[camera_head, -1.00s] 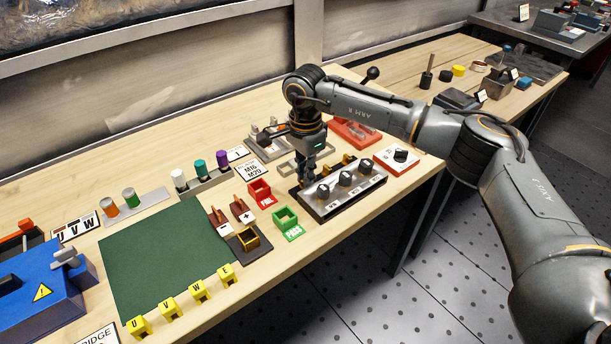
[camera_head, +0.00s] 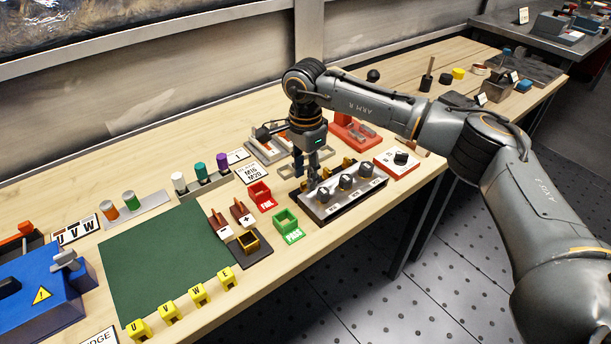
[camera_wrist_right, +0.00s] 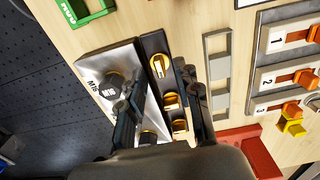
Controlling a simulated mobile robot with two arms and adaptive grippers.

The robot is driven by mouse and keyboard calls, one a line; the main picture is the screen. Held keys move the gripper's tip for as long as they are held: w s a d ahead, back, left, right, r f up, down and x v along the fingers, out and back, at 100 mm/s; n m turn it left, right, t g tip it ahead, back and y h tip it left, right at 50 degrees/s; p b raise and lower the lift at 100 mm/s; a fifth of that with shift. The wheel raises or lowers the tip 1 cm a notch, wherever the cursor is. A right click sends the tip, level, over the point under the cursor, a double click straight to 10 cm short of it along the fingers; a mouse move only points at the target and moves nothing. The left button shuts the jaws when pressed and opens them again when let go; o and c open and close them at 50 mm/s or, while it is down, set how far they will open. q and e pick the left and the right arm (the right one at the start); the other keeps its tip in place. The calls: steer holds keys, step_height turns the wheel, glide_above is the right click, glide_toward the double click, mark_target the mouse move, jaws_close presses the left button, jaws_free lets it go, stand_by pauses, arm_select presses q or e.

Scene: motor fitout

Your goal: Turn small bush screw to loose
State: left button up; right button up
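A metal block (camera_head: 349,199) with black round knobs stands near the table's front edge. Its M16 knob (camera_wrist_right: 112,84) shows in the right wrist view. Beside the block runs a dark strip (camera_wrist_right: 151,43) with gold slotted screws, the farthest from my palm being one gold screw (camera_wrist_right: 160,66). I cannot tell which is the small bush screw. My right gripper (camera_head: 311,178) points down over the left end of the block and strip. In the wrist view its fingers (camera_wrist_right: 153,75) are apart, one on each side of the screw row, with nothing clearly held. My left gripper is out of view.
A red FAIL bin (camera_head: 261,195) and a green PASS bin (camera_head: 287,226) stand left of the block. A grey frame (camera_wrist_right: 217,80) lies beyond the strip. A white-topped switch box (camera_head: 397,161) is to the right. The green mat (camera_head: 165,262) is clear.

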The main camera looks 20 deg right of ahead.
mark_target(305, 181)
step_height(305, 181, up, 10)
steer(key=shift+r, duration=0.25)
stand_by(0.3)
